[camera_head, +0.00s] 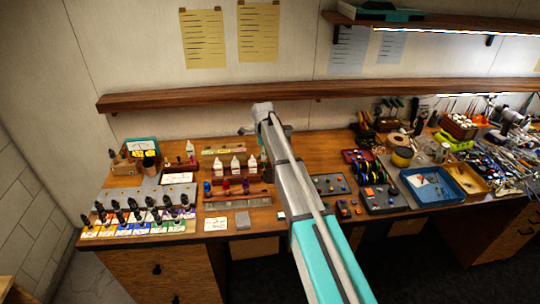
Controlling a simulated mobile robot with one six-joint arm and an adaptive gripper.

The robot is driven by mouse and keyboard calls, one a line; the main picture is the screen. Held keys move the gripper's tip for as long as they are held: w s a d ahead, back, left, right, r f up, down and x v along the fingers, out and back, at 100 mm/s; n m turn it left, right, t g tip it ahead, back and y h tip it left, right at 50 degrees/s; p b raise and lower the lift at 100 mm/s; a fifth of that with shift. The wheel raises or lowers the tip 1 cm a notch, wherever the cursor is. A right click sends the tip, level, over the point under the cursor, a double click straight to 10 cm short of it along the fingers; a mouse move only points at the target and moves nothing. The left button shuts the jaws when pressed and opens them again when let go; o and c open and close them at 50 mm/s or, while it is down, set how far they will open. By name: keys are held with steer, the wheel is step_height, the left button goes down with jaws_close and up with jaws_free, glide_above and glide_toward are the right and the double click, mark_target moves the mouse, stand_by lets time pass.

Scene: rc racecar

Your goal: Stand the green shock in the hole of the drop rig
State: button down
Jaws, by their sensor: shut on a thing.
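My arm reaches up from the bottom right over the bench, and its far joint is in front of the wall below the long shelf. My gripper does not show; the arm hides the area behind it. I cannot make out the green shock. A small wooden rack (238,199) left of the arm holds small upright coloured pieces, among them a blue one (207,188) and a purple-red one (245,187). I cannot tell which thing is the drop rig, and no hole is clear at this size.
The wooden bench (122,181) is crowded. Several black-topped pieces stand over coloured cards (140,229) at front left. White bottles (235,166) stand behind the wooden rack. A blue tray (432,187) and loose tools fill the right. A wooden shelf (200,98) runs above.

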steer(key=s+d+f+b, duration=0.2)
steer(key=d+f+b, duration=0.1)
steer(key=d, duration=0.3)
steer(key=s+d+f+b, duration=0.3)
steer(key=d+f+b, duration=0.1)
steer(key=d, duration=0.2)
steer(key=shift+s, duration=0.3)
steer(key=shift+a, duration=0.15)
